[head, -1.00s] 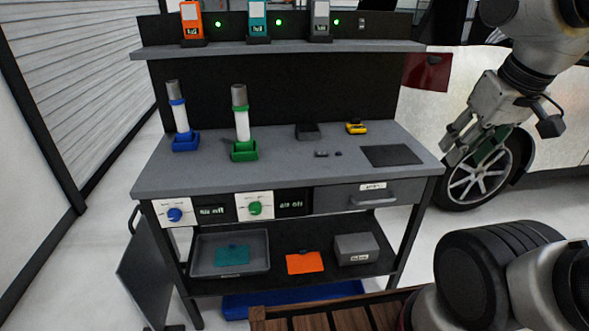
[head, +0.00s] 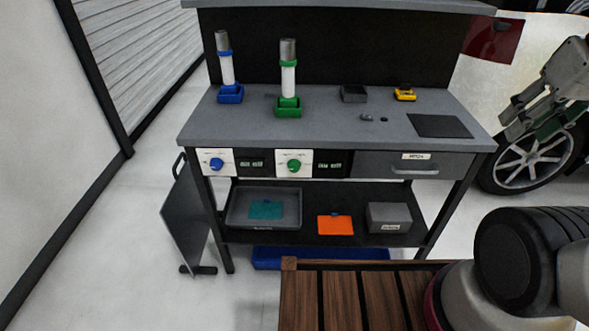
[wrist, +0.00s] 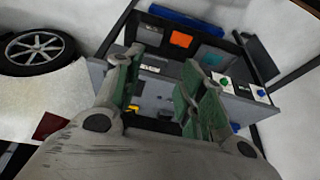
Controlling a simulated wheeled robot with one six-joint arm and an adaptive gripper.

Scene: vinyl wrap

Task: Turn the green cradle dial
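The green cradle dial (head: 294,166) is a round green knob on a white panel on the bench front, beside a small dark display. The green cradle (head: 288,107) stands on the bench top above it and holds an upright white roll with a grey top and green ring. In the wrist view the green dial (wrist: 224,81) is small, to the right of the fingers. My gripper (wrist: 160,80) is open, its fingers wide apart with nothing between them. In the head view my gripper (head: 540,112) is at the right edge, in front of the car wheel, well away from the dial.
A blue dial (head: 216,164) sits left of the green one, below the blue cradle (head: 230,94). A drawer with a handle (head: 414,170) is to the right. An orange card (head: 335,225), grey tray (head: 292,222) and grey box (head: 388,217) are on the lower shelf.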

